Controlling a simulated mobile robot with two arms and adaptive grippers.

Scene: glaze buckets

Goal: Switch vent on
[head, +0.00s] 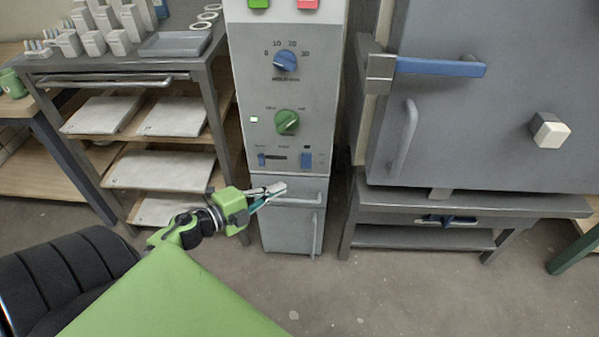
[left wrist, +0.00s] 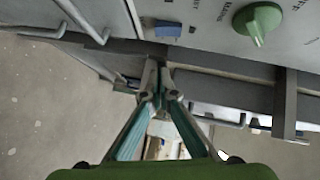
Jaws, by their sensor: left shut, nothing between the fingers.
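The grey control panel (head: 284,90) stands in the middle of the head view. Low on it are a blue slider-like control (head: 262,160) at the left and a blue rocker-like switch (head: 306,160) at the right. Their labels are too small to read, so I cannot tell which is the vent switch or its setting. My left gripper (head: 281,188) is shut and empty, its fingertips just below these controls. In the left wrist view the closed fingertips (left wrist: 160,82) are apart from a blue control (left wrist: 167,30) and the green knob (left wrist: 258,22). My right gripper is out of view.
Above are a green knob (head: 287,122), a blue dial (head: 285,60), and green and red buttons at the top edge. A grey kiln-like box (head: 480,100) with a blue handle stands right. A shelf rack (head: 130,65) stands left.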

